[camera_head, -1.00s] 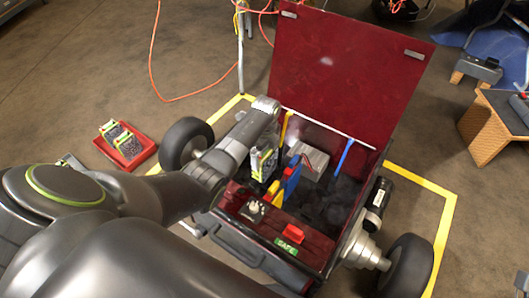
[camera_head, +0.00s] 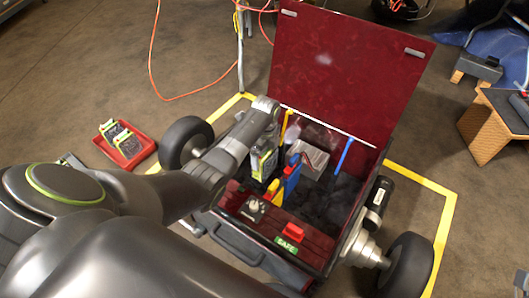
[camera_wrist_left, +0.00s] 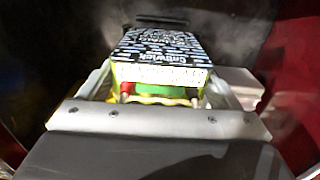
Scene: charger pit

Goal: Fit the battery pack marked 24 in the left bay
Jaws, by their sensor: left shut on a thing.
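My left gripper (camera_head: 262,146) is shut on a battery pack (camera_head: 264,164) with lime-yellow edges and a dark, printed face. It holds the pack inside the open red box (camera_head: 330,238), at its left side. The pack also fills the middle of the left wrist view (camera_wrist_left: 160,55), between the fingers, with a green and yellow end nearest the camera. I cannot read a 24 on it. The pack's lower end and the bay beneath are hard to make out. A blue upright piece (camera_head: 291,178) and a yellow one (camera_head: 272,193) stand right of the pack. My right gripper is not in view.
The box's raised lid (camera_head: 345,70) stands at the back. A grey block (camera_head: 311,160) lies inside the box. A red tray (camera_head: 128,158) with packs lies at left.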

